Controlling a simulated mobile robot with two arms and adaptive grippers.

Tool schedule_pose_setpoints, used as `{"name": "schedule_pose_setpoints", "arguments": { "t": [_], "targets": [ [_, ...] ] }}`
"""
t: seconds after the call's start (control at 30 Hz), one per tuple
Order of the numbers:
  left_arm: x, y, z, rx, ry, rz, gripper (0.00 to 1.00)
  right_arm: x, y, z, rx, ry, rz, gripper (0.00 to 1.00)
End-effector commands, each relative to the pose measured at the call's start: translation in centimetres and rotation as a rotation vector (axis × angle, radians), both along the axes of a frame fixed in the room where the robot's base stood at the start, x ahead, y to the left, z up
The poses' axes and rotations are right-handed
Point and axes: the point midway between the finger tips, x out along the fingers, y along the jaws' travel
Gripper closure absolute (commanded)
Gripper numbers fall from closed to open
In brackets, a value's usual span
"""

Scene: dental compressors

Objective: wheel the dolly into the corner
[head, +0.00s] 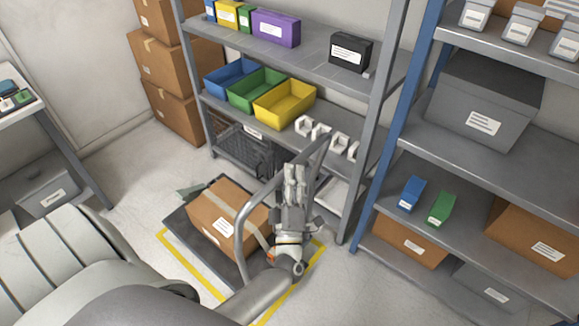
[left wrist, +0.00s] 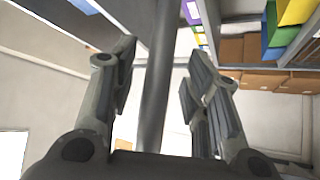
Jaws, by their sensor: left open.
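The dolly (head: 181,218) is a dark flat platform with a tall grey tube handle (head: 240,240), standing on the floor at the centre of the head view. A taped cardboard box (head: 209,222) rests on it. My left gripper (head: 295,172) is beside the upright handle, by its right part. In the left wrist view the grey handle tube (left wrist: 157,80) runs between the two open fingers (left wrist: 158,88), with gaps visible on both sides. The dolly's wheels are hidden. My right gripper is not in view.
Yellow tape (head: 190,270) marks the floor around the dolly. A grey shelf (head: 340,215) with coloured bins stands close behind it. Stacked cardboard boxes (head: 165,70) fill the back left. A blue-post shelf (head: 385,150) stands at right. Open floor (head: 120,165) lies to the left.

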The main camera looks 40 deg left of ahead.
Motion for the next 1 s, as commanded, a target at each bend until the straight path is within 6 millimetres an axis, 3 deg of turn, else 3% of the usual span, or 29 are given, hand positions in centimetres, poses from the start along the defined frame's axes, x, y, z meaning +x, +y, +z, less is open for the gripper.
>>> {"name": "schedule_pose_setpoints", "arguments": {
  "t": [0.2, 0.5, 0.83, 1.0],
  "targets": [
    [1.36, 1.00, 0.71, 0.002, 0.001, 0.001, 0.57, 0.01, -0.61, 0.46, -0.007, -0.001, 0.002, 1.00],
    [1.48, 1.07, 0.69, 0.001, 0.002, 0.000, 0.58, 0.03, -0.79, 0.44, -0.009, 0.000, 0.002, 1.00],
    [1.47, 1.04, 0.67, 0.000, 0.002, 0.000, 1.00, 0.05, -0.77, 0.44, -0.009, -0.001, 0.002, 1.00],
    [1.45, 1.04, 0.65, -0.001, 0.002, 0.000, 1.00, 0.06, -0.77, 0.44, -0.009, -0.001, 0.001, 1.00]
  ]
}}
